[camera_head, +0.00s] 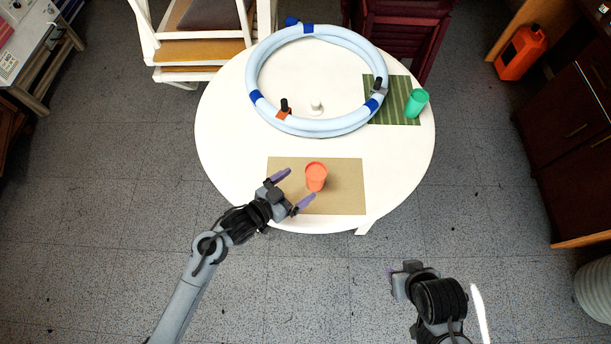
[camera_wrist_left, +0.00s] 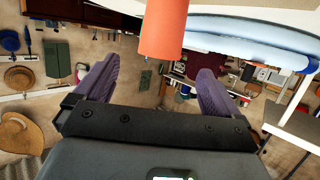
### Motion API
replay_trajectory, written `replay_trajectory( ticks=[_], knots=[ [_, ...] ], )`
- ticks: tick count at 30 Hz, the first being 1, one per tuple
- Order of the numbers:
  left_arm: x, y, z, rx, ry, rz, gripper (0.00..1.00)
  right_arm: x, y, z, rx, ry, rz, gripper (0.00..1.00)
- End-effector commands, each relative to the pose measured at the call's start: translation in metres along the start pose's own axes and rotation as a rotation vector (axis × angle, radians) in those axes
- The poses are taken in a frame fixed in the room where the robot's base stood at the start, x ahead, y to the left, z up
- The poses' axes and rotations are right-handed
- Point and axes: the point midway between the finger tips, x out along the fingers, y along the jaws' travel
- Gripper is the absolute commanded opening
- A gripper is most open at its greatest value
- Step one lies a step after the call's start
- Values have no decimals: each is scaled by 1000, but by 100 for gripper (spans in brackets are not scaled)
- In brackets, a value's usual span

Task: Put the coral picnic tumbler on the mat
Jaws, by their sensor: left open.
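The coral tumbler (camera_head: 316,178) stands upright on a tan rectangular sheet (camera_head: 345,198) near the front of the round white table. A green striped mat (camera_head: 385,112) lies at the table's right side, partly under a pale blue ring, with a green tumbler (camera_head: 417,102) on its right part. My left gripper (camera_head: 301,184) is open and empty, its purple fingertips pointing at the coral tumbler from the left. In the left wrist view, the coral tumbler (camera_wrist_left: 163,28) shows at the top, ahead of the spread fingers (camera_wrist_left: 155,85). My right gripper (camera_head: 400,284) is off the table at lower right; its fingers are unclear.
The pale blue ring (camera_head: 262,65) with dark blue bands covers much of the white table (camera_head: 222,135). A small white object (camera_head: 316,106) stands inside it. White chairs and a dark red chair stand behind. The table's left front is clear.

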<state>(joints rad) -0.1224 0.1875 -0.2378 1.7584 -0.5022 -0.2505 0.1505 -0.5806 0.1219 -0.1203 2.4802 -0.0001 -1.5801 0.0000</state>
Motion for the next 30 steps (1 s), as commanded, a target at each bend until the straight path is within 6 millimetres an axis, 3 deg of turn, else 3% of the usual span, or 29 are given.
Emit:
replay_trajectory(
  ticks=[8, 14, 17, 21, 27, 30],
  knots=[
    [-19, -1, 1, -1, -18, -14, 97, -3, -1, -1, 6, 1, -4, 43],
    [-46, -9, 14, -16, -181, -136, 97, -3, -1, -2, 6, 1, -4, 43],
    [-78, -15, 24, -50, -323, -230, 97, -3, -1, -2, 6, 1, -4, 43],
    [-135, -16, 39, -136, -542, -343, 97, -3, -1, -2, 5, 1, -3, 43],
    [-214, 1, 50, -283, -799, -422, 97, -3, 0, -1, 0, 1, 1, 43],
    [-239, 10, 51, -339, -879, -434, 97, -3, 1, -1, -3, 0, 3, 43]
  ],
)
